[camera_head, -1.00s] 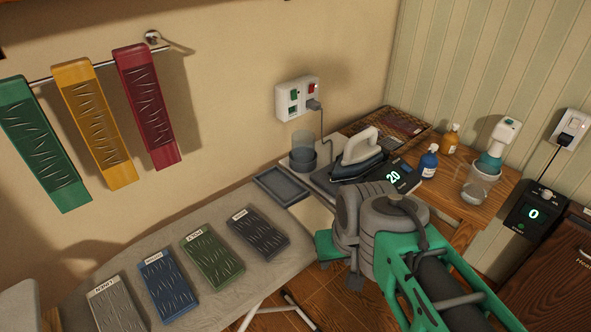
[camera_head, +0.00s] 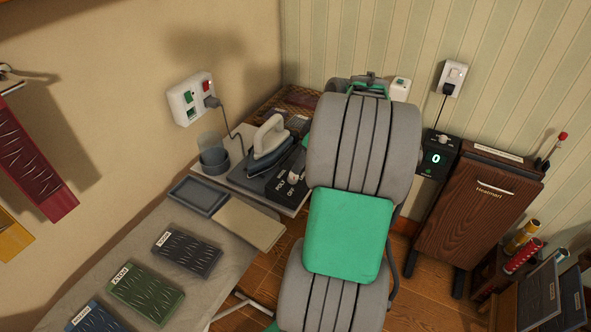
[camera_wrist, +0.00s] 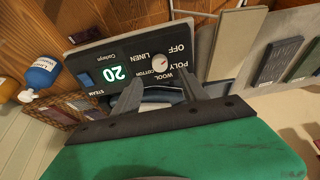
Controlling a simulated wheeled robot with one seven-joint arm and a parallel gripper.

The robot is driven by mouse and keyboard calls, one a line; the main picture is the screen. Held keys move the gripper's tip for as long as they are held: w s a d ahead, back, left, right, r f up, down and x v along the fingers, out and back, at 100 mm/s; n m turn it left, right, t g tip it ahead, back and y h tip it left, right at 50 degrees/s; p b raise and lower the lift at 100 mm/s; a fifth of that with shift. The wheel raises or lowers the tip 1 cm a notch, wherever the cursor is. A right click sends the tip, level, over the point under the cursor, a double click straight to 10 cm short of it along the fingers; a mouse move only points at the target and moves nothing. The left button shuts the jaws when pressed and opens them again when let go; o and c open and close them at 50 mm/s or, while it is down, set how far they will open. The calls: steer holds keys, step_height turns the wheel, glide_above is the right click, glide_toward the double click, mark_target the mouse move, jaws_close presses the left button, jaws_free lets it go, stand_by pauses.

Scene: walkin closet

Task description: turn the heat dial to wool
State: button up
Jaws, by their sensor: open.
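The heat dial (camera_wrist: 160,64) is a small pale round knob with a reddish mark. It sits on the dark control panel (camera_wrist: 92,60) of the iron station, among upside-down labels for OFF, POLY, WOOL, COTTON and LINEN. I cannot read its exact setting. In the head view the dial (camera_head: 294,178) shows just left of my arm. My gripper (camera_wrist: 162,80) is open and empty, with its fingers apart on either side below the dial in the wrist view; I cannot tell whether they touch it. In the head view my arm hides my gripper.
The iron (camera_head: 268,140) rests on its station beside a dark cup (camera_head: 214,160). The ironing board (camera_head: 215,262) carries folded cloths. A wooden press (camera_head: 478,215) stands at the right.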

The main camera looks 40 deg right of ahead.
mark_target(295, 176)
steer(key=p+x, duration=0.1)
steer(key=x, duration=0.6)
steer(key=shift+f, duration=0.35)
jaws_close()
